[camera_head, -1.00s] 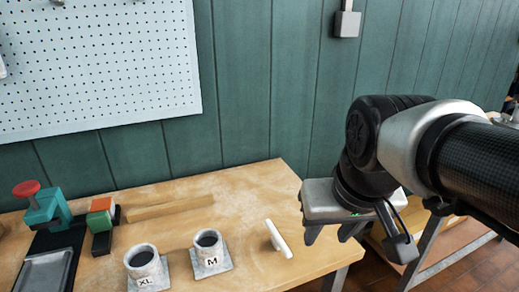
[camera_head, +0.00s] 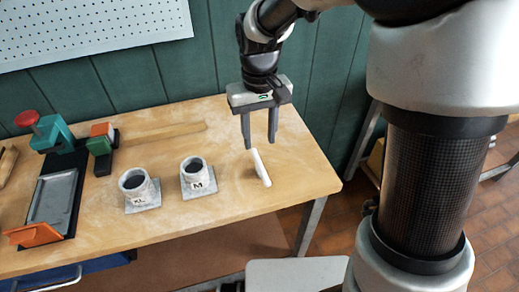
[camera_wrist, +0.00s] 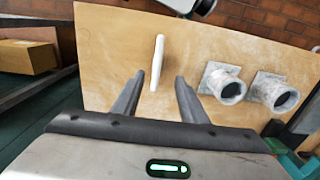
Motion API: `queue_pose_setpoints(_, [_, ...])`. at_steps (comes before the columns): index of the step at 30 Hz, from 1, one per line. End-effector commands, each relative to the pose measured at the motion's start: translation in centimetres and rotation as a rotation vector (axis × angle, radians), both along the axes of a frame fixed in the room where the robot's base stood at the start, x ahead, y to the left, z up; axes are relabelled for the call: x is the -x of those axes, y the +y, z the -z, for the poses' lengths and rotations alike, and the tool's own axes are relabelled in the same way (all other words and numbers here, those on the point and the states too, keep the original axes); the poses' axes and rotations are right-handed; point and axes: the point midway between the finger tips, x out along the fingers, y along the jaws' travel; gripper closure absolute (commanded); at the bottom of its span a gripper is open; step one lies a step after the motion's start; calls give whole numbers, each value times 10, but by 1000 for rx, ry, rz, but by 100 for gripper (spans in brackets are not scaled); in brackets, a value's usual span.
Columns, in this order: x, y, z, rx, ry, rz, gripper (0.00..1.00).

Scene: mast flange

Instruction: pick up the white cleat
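The white cleat (camera_head: 261,167) is a slim white bar lying on the wooden workbench (camera_head: 240,205), near its right end. In the wrist view the cleat (camera_wrist: 157,62) lies beyond my fingertips, roughly in line with the gap between them. My gripper (camera_head: 260,146) is open and empty, with its fingers pointing down, just behind and above the cleat in the head view. I cannot tell the exact height of the fingertips above the bench.
Two grey cups on square bases, marked XL (camera_head: 138,185) and M (camera_head: 196,175), stand left of the cleat. A teal clamp with a red knob (camera_head: 27,118) and a grey tray (camera_head: 53,197) are farther left. A cardboard box (camera_wrist: 27,57) shows in the wrist view.

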Motion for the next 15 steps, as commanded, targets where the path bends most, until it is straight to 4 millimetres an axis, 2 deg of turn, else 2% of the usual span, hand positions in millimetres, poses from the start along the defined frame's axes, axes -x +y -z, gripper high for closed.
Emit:
queue_pose_setpoints(1, [1,0,15,1,5,0,61])
queue_pose_setpoints(6, [1,-1,50,1,5,0,61])
queue_pose_setpoints(10, [0,0,68,1,2,0,61])
queue_pose_setpoints(15, [-1,-1,77,0,0,0,61])
